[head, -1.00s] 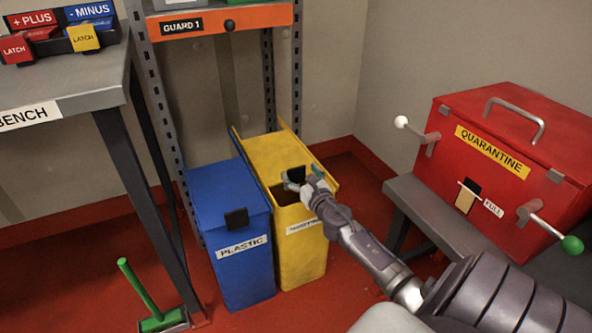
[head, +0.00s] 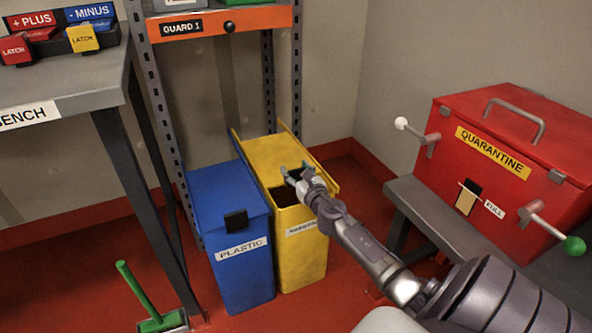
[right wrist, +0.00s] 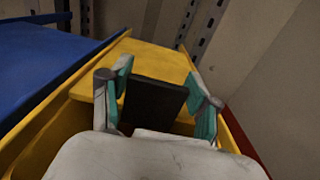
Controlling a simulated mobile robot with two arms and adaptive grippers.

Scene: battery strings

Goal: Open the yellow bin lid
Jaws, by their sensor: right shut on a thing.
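The yellow bin (head: 301,258) stands on the floor beside the blue bin, under the shelf rack. Its yellow lid (head: 268,156) lies toward the back, with a dark gap open at the bin's front. My right gripper (head: 297,174) is over the front of the lid. In the right wrist view the lid (right wrist: 150,58) carries a black tab (right wrist: 152,103), which stands between the two fingers, and the gripper is shut on it. In the head view the gripper mostly hides this tab. My left gripper is not in view.
The blue plastic bin (head: 232,225) stands close at the left with its lid down. The orange shelf edge (head: 222,22) is above. A red quarantine box (head: 500,150) on a grey stand is at the right. The bench (head: 70,84) is at the left.

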